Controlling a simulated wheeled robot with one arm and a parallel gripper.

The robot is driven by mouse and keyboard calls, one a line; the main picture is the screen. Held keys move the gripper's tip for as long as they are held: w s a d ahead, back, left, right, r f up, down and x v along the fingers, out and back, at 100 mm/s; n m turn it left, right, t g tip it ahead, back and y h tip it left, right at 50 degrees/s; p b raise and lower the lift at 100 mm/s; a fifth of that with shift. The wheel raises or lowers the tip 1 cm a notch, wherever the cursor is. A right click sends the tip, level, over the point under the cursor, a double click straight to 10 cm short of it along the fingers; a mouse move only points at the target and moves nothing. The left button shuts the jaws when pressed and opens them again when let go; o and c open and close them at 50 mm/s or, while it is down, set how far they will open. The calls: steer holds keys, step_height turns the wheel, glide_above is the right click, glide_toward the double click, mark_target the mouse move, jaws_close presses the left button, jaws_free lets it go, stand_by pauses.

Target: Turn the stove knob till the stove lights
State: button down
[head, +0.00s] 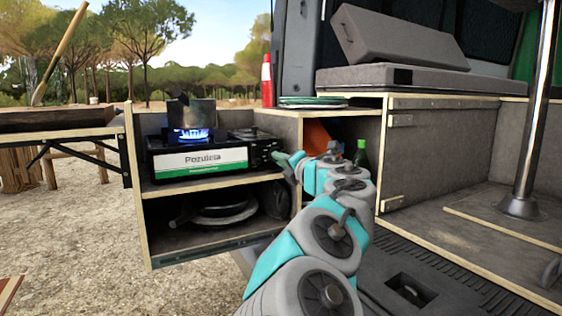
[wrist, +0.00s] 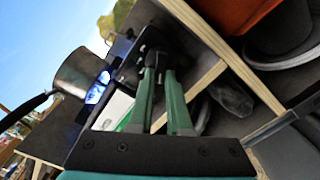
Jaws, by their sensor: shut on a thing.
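The camping stove (head: 205,160) sits on the upper shelf of the pull-out unit, with a white and green front. A blue flame (head: 192,134) burns under a dark pot (head: 198,112) on its left side. The flame also shows in the wrist view (wrist: 97,91), beside the pot (wrist: 80,72). My gripper (head: 279,157) is at the stove's right end. In the wrist view its green fingers (wrist: 160,72) are shut on the dark stove knob (wrist: 153,55). The knob is mostly hidden between the fingertips, so its angle cannot be told.
Pans (head: 218,212) lie on the lower shelf. A red bottle (head: 267,80) and green plates (head: 312,101) stand on the counter behind. A green bottle (head: 361,153) stands in the cubby to the right. A wooden side table (head: 60,135) is at left.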

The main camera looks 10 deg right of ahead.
steer(key=shift+f, duration=0.15)
steer(key=c, duration=0.9)
jaws_free()
steer(key=shift+o, duration=0.2)
steer(key=v, duration=0.8)
